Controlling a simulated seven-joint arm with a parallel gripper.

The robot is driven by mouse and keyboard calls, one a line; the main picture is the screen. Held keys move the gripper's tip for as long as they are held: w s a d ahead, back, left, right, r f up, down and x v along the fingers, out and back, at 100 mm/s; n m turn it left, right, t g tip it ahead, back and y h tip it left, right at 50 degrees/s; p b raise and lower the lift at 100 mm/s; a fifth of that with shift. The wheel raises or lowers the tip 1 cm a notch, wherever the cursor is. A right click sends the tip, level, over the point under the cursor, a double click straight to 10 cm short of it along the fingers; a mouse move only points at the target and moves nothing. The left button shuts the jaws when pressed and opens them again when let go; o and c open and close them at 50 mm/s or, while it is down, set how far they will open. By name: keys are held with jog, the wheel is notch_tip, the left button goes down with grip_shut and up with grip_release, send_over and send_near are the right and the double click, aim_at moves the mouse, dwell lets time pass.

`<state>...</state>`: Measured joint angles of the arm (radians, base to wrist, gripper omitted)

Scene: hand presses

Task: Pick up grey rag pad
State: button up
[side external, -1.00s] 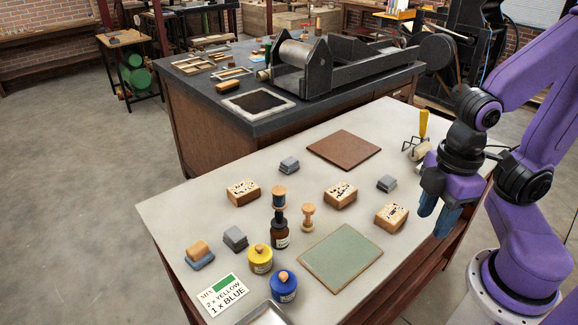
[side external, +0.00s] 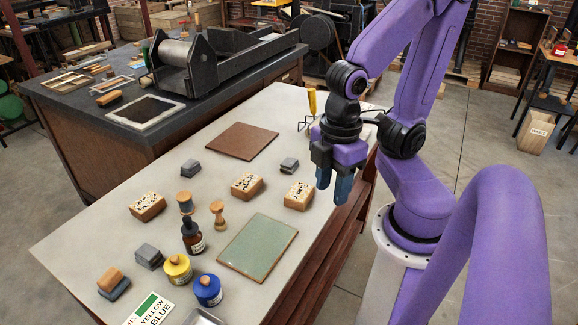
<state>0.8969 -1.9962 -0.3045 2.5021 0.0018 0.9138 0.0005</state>
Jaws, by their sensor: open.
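Three small grey pads that look like folded rags lie on the pale table (side external: 95,232). One grey pad (side external: 190,168) is at the far left, one grey pad (side external: 289,165) is right of the middle behind the wooden blocks, and one grey pad (side external: 149,256) is near the front left. My gripper (side external: 333,190) hangs at the table's right edge, pointing down, open and empty. It is right of the nearest block and apart from all the pads.
Speckled wooden blocks (side external: 247,186), a dark bottle (side external: 193,237), yellow jar (side external: 178,268) and blue jar (side external: 207,290) stand among the pads. A brown board (side external: 242,141) and green board (side external: 258,247) lie flat. A yellow-handled roller (side external: 312,103) is at the back right.

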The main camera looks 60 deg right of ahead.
jog(key=o, duration=0.7)
jog(key=shift+w, duration=0.1)
jog(key=w+d+f+m+h, duration=0.1)
jog(key=w+d+m, duration=0.1)
jog(key=w+m, duration=0.75)
jog(key=m+h, duration=0.3)
jog(key=m, duration=1.8)
send_over(289, 162)
jog(key=a, duration=0.2)
jog(key=f, duration=1.7)
jog(key=shift+s+d, duration=0.1)
jog(key=shift+s, duration=0.25)
jog(key=shift+w+x, duration=0.15)
jog(key=shift+x, duration=1.2)
jog(key=shift+w+x, duration=0.1)
jog(key=shift+x, duration=1.25)
